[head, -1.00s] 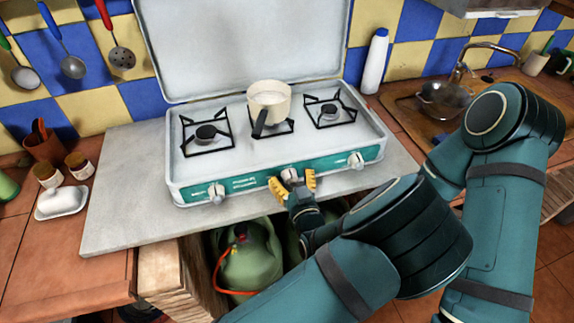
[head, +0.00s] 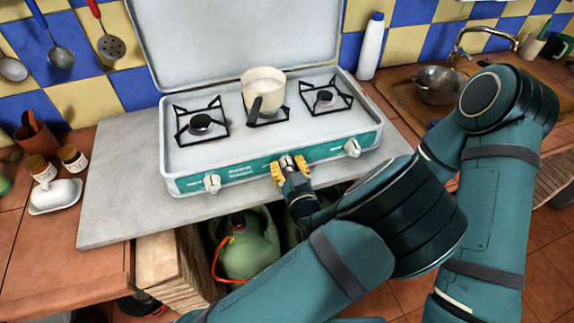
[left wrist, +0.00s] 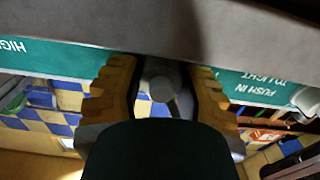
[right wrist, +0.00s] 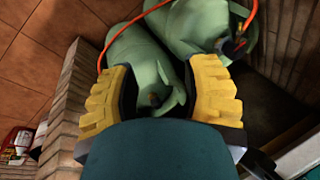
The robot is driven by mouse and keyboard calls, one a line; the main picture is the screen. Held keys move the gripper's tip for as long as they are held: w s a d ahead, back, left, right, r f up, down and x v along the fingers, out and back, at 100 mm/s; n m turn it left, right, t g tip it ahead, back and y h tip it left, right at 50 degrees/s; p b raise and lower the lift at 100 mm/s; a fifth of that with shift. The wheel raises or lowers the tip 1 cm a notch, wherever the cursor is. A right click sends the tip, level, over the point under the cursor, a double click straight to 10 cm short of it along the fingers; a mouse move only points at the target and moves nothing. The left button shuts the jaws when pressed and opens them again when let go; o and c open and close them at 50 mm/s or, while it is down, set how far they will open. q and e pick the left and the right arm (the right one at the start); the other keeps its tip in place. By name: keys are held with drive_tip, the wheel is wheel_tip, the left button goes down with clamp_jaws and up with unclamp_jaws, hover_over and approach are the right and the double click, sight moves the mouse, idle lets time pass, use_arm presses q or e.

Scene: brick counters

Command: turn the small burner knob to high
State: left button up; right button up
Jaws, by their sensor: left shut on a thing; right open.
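The white camping stove (head: 225,150) stands on the counter with its lid up and a teal front panel. Its left knob (head: 212,184) and right knob (head: 352,147) are free. My left gripper (head: 290,166) is shut on the middle knob (left wrist: 160,78), whose body shows between the yellow fingers in the left wrist view. The panel there reads HIGH on the left and PUSH IN TO LIGHT on the right. The fingers hide part of the knob, and its pointer is hard to read. My right gripper (right wrist: 163,92) is open and empty, with green gas bottles beyond it.
A cream pot (head: 263,88) sits on the middle burner, its dark handle towards the front. Gas bottles (head: 250,250) with an orange hose stand under the counter. A white dish (head: 55,196) and jars are at left; a white bottle (head: 369,45) is behind right.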

use_arm(q)
drive_tip(key=n+b, duration=0.3)
drive_tip(key=b, duration=0.1)
drive_tip(key=shift+a+f+n, duration=0.1)
drive_tip(key=shift+f+n, duration=0.1)
drive_tip(key=shift+n, duration=0.2)
drive_tip(key=shift+n+b, duration=0.6)
drive_tip(key=shift+b, duration=0.2)
drive_tip(key=shift+r+n, duration=0.2)
drive_tip(key=shift+n, duration=0.1)
drive_tip(key=o, duration=1.2)
drive_tip(key=shift+v, duration=3.7)
